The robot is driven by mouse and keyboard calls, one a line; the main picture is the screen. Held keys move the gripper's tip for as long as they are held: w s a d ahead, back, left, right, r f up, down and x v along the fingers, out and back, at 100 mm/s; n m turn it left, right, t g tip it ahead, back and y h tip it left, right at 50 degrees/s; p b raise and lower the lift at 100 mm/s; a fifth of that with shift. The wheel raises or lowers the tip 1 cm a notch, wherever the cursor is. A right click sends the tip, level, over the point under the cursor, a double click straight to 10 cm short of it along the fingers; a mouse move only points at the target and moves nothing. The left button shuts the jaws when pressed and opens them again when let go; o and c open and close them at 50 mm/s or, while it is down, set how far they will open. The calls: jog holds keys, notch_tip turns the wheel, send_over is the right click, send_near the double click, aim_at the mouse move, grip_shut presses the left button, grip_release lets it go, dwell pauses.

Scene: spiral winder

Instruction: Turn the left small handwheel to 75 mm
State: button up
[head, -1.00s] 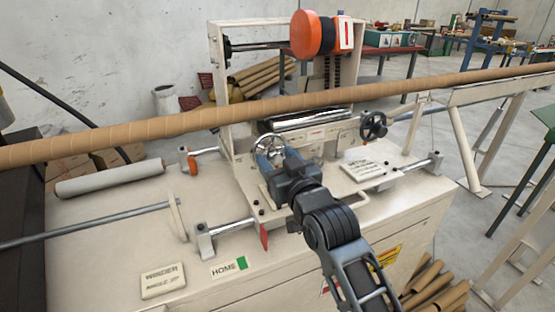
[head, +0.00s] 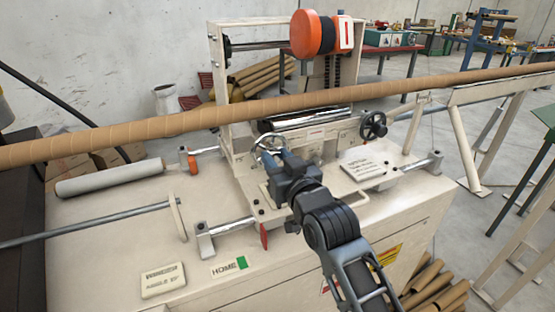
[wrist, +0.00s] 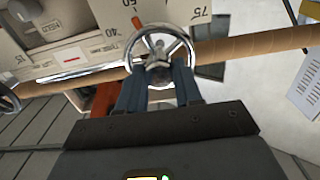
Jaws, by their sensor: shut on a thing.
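The left small handwheel (head: 268,146) is a shiny spoked metal wheel on the front of the cream winder. An orange pointer (wrist: 137,22) shows just above the rim, close to the 50 mark and well away from 75. My gripper (head: 279,156) reaches the handwheel from the front. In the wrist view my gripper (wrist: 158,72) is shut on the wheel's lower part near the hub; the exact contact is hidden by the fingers.
A second, dark handwheel (head: 373,126) sits to the right. A long cardboard tube (head: 180,122) crosses behind and above my gripper. Slide rods and a label plate (head: 364,170) flank the carriage. The cabinet top at front left is mostly clear around the HOME label (head: 228,268).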

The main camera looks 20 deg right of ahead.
jog(key=m, duration=0.3)
jog(key=shift+m, duration=0.4)
jog(key=m, duration=0.3)
jog(key=shift+m, duration=0.4)
jog(key=m, duration=0.4)
jog(key=shift+f, duration=0.1)
jog(key=shift+d+m, duration=0.1)
jog(key=shift+m, duration=1.7)
jog(key=o, duration=1)
jog(key=shift+o, duration=0.2)
jog(key=shift+s, duration=0.1)
